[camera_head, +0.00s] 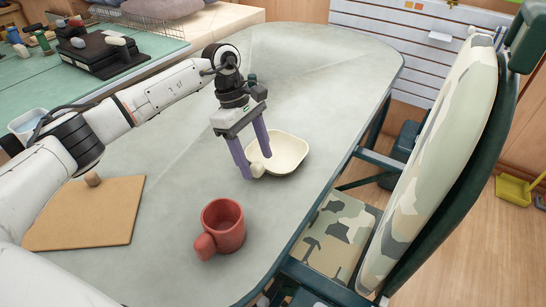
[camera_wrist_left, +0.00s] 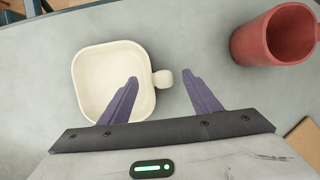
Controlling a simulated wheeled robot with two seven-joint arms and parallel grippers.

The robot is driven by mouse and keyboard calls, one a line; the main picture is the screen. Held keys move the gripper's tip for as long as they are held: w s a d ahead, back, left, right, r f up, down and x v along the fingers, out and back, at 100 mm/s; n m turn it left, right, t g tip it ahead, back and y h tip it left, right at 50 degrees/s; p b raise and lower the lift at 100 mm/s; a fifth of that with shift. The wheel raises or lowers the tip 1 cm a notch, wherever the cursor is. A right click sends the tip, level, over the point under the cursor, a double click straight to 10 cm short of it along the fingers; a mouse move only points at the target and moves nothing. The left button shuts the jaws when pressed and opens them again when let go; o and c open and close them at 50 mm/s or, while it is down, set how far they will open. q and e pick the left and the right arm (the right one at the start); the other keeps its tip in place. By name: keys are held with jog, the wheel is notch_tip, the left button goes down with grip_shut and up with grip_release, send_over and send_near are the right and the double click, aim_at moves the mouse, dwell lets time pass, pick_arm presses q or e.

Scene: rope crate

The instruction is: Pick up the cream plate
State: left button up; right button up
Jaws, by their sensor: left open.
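The cream plate (camera_head: 287,150) is a shallow rounded-square dish with a small knob handle on one side, lying on the grey table. It also shows in the left wrist view (camera_wrist_left: 98,75), with its knob (camera_wrist_left: 163,78) between the lines of the two fingers. My left gripper (camera_head: 252,172) is open, its purple fingers pointing down beside the plate's knob side. In the left wrist view the fingers (camera_wrist_left: 162,82) are apart with nothing held between them; whether they touch the knob I cannot tell. My right gripper is not in view.
A red mug (camera_head: 222,226) stands on the table in front of the plate. A brown board (camera_head: 85,215) with a knob lies at the left. The grey table (camera_head: 310,50) is clear behind the plate. A camouflage-patterned chair (camera_head: 430,170) stands at the table's right edge.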

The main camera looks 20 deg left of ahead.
pick_arm(q)
jog(key=shift+x, duration=1.15)
jog(key=c, duration=1.4)
jog(key=shift+o, duration=0.2)
jog(key=shift+r, duration=0.15)
notch_tip(320, 180, up, 10)
jog(key=shift+f, duration=0.1)
grip_shut()
